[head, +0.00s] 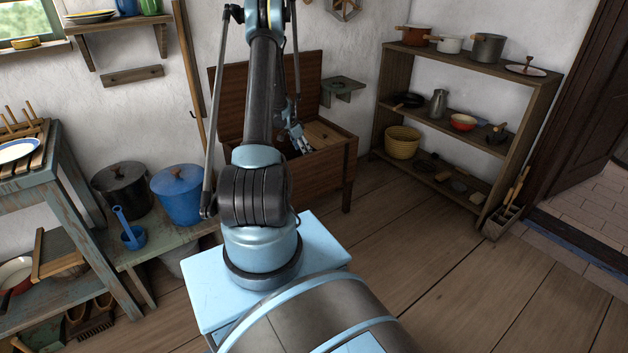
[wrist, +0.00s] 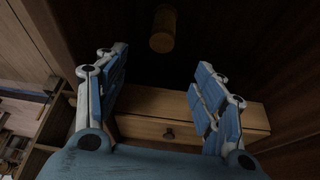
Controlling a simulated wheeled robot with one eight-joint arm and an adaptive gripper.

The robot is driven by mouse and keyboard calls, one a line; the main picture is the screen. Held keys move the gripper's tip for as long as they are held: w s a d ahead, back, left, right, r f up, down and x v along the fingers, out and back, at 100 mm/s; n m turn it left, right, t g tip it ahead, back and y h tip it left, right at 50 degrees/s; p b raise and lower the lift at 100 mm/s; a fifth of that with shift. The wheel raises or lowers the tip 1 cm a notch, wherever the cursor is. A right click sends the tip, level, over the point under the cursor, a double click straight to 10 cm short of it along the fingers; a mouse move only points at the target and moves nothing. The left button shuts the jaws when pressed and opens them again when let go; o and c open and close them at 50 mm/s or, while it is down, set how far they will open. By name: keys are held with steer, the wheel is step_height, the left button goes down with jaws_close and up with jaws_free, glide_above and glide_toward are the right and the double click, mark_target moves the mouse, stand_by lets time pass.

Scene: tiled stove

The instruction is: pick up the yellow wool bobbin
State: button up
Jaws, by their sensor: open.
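A small yellow-brown cylinder, which looks like the yellow wool bobbin (wrist: 162,29), is at the top middle of the wrist view, in the dark inside of the wooden chest. My gripper (wrist: 160,62) is open and empty, its two blue-and-white fingers wide apart. The bobbin lies beyond the fingertips, roughly centred between them, and does not touch them. In the head view my gripper (head: 300,140) is at the open wooden chest (head: 325,178). I cannot make out the bobbin there.
A small wooden compartment with a dark knob (wrist: 169,133) sits in the chest below the bobbin in the wrist view. The chest's raised lid (head: 308,90) stands behind my arm. A shelf with pots (head: 470,75) is at the right; the floor before it is clear.

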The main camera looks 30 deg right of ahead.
steer(key=x, duration=1.1)
steer(key=shift+d, duration=0.2)
steer(key=shift+x, duration=2.9)
steer(key=shift+w+a, duration=0.15)
steer(key=shift+w, duration=0.05)
steer(key=shift+c, duration=0.3)
steer(key=c, duration=1.1)
